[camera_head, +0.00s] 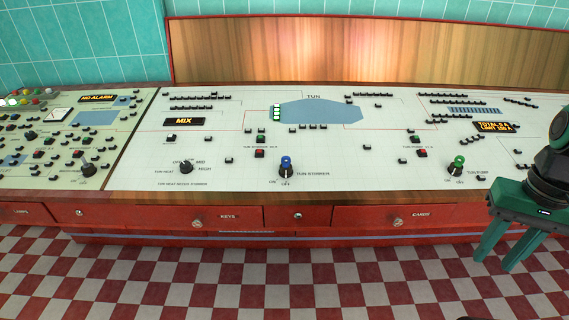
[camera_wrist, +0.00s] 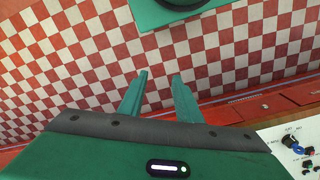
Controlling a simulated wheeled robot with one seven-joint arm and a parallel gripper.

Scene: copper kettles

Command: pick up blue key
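My green gripper (camera_head: 495,261) is at the right of the head view, in front of the console and well to the right of the key. Its two fingers (camera_wrist: 160,76) are apart, with nothing between them.
A green key (camera_head: 459,162) stands in a similar switch near my gripper. The white panel (camera_head: 350,180) carries small black buttons and a black dial (camera_head: 186,168). Red drawers, marked KEYS (camera_head: 232,216) and CARDS (camera_head: 420,214), are shut below. The checkered floor (camera_head: 250,285) in front is clear.

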